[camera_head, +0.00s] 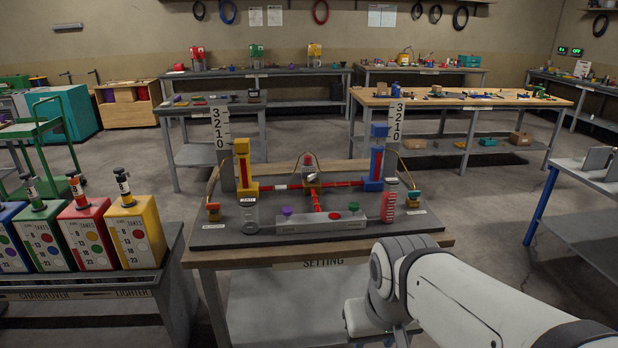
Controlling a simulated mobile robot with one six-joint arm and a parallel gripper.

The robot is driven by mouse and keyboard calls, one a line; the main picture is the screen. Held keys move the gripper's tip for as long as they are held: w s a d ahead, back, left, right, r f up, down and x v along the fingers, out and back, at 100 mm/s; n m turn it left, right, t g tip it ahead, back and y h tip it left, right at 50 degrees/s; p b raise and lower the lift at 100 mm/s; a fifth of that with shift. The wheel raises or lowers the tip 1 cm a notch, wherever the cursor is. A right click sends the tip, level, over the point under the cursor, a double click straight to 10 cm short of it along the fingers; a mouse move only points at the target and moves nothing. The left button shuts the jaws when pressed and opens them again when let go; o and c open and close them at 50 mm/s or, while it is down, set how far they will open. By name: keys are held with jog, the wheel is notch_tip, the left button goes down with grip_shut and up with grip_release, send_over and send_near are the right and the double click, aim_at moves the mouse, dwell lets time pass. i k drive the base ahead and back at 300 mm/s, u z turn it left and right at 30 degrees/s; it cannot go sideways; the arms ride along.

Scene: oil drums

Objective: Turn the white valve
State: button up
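A bench rig with red pipes (333,185) stands on the table marked SETTING, between a yellow column (243,163) and a blue column (377,158). At the pipe junction is a small pale grey-white fitting (310,176), too small to make out its handle or which way it is turned. I cannot tell for sure whether it is the white valve. My white arm enters at the lower right, in front of the table. No fingers of my gripper can be made out, and nothing of mine touches the rig.
A clear block (320,226) with a purple knob (287,211) and a green knob (354,206) lies at the rig's front. A clear cylinder with red bands (389,207) stands right of it. Coloured canisters (133,232) stand on the left bench. A grey bench (597,190) is at right.

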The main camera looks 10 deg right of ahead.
aim_at(311, 178)
jog(key=i, duration=1.7)
